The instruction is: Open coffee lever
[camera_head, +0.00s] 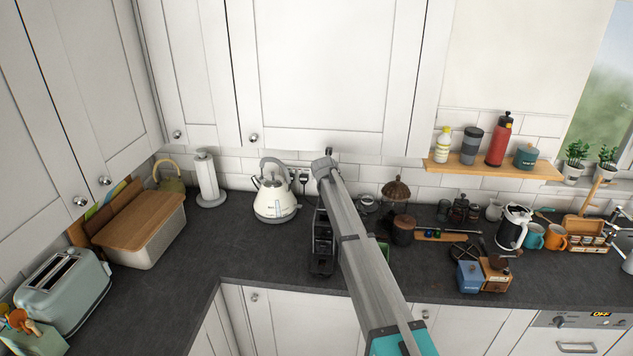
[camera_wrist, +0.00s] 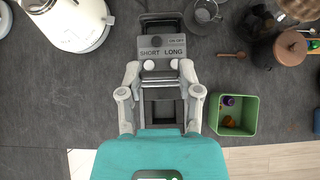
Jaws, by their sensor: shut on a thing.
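The black coffee machine (camera_head: 322,243) stands on the dark worktop, partly hidden behind my arm. The wrist view looks down on its grey top panel (camera_wrist: 162,46), marked SHORT and LONG with two pale round buttons. My gripper (camera_wrist: 159,74) has one finger on each side of the machine's front part, just below the buttons. It is shut on the coffee lever, whose exact outline is hard to make out between the fingers. In the head view my gripper is hidden by the arm.
A white kettle (camera_head: 273,194) stands left of the machine. A green box (camera_wrist: 233,115) with small items sits close on the right. A glass cup (camera_wrist: 205,12) and a brown-lidded jar (camera_wrist: 290,48) are behind it.

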